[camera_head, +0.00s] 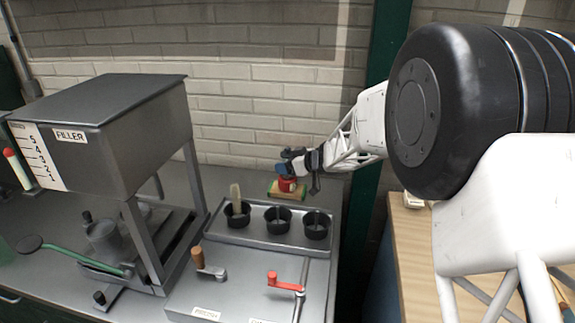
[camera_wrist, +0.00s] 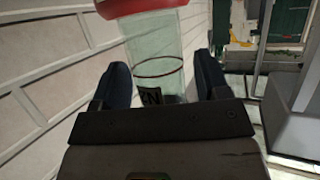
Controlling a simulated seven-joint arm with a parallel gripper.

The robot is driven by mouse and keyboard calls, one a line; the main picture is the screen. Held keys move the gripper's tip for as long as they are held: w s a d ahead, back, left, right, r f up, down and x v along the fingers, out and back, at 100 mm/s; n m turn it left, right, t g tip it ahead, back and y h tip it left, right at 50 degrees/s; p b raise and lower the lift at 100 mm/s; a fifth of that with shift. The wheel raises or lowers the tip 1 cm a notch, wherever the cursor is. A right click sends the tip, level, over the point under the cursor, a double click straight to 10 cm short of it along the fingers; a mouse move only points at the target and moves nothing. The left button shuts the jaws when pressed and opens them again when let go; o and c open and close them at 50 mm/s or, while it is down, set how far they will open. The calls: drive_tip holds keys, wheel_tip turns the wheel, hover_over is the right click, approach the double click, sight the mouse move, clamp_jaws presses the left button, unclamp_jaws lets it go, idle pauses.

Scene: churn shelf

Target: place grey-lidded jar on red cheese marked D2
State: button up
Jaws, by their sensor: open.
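My gripper (camera_head: 295,165) reaches in from the right near the back wall, and its dark blue fingers also show in the wrist view (camera_wrist: 168,88). The fingers are open, one on each side of a clear glass cylinder (camera_wrist: 157,50) with a dark ring and a black label partly reading "EN". I cannot tell whether they touch it. A red round piece (camera_wrist: 150,8) meets the cylinder's far end. In the head view a small red thing (camera_head: 287,184) is below the fingers, over a yellow-green block (camera_head: 287,193). No grey lid or D2 mark is readable.
A grey tray (camera_head: 225,232) with several black cups stands in front of the gripper. The grey FILLER machine (camera_head: 115,105) is at left. A red-handled crank (camera_head: 285,283) and a wooden-handled crank (camera_head: 198,258) are nearer. A green post (camera_head: 362,205) stands close at right.

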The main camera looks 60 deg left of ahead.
drive_tip(key=v, duration=1.2)
idle(0.8)
drive_tip(key=shift+r, duration=0.1)
